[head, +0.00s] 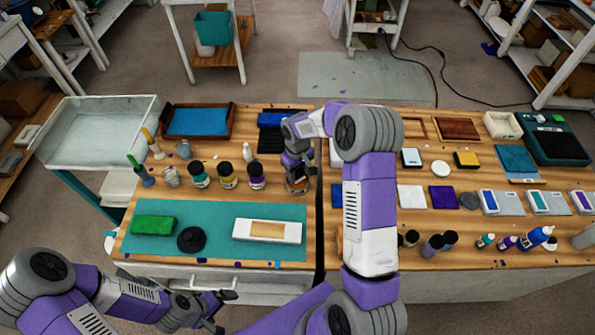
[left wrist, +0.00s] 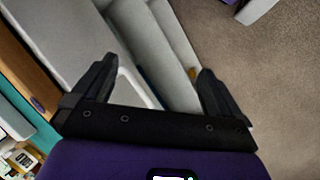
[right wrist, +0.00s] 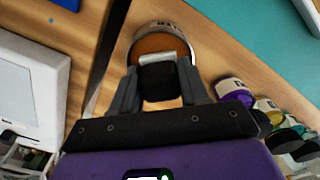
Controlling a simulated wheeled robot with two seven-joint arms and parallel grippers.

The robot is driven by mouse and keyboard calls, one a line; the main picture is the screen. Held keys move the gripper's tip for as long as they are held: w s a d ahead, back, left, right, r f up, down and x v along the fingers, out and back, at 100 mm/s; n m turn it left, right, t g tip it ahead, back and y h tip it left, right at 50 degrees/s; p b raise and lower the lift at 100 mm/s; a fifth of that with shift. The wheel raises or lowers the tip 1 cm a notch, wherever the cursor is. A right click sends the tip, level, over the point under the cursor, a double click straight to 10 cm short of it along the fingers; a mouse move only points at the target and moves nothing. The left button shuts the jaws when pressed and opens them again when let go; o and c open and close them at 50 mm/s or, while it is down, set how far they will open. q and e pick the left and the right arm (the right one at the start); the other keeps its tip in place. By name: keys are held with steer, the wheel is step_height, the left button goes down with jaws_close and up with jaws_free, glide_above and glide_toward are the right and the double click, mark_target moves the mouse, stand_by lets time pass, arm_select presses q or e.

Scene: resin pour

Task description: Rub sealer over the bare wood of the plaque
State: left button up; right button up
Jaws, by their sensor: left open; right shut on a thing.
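The plaque (head: 242,232) is a white board with a tan bare-wood patch in its middle, lying on the teal mat (head: 210,212). My right gripper (head: 293,176) is shut on a small black thing with a pale, silvery front edge, which shows in the right wrist view (right wrist: 158,83). It is over an open round tin (head: 301,187) with amber-brown contents, also seen in the right wrist view (right wrist: 142,44). I cannot tell whether the held thing touches the contents. My left gripper (head: 224,310) is open and empty, in front of the bench edge; its fingers show in the left wrist view (left wrist: 150,90).
A green block (head: 153,225) and a black round disc (head: 191,239) lie on the mat left of the plaque. A dark gap (head: 319,235) divides the bench tops.

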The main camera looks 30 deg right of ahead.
steer(key=shift+f+b, duration=0.5)
steer(key=shift+f, duration=0.1)
stand_by(1.6)
steer(key=shift+r, duration=0.1)
steer(key=shift+r+p, duration=2.35)
steer(key=shift+r, duration=1.15)
steer(key=shift+s+f, duration=0.1)
steer(key=shift+f, duration=0.05)
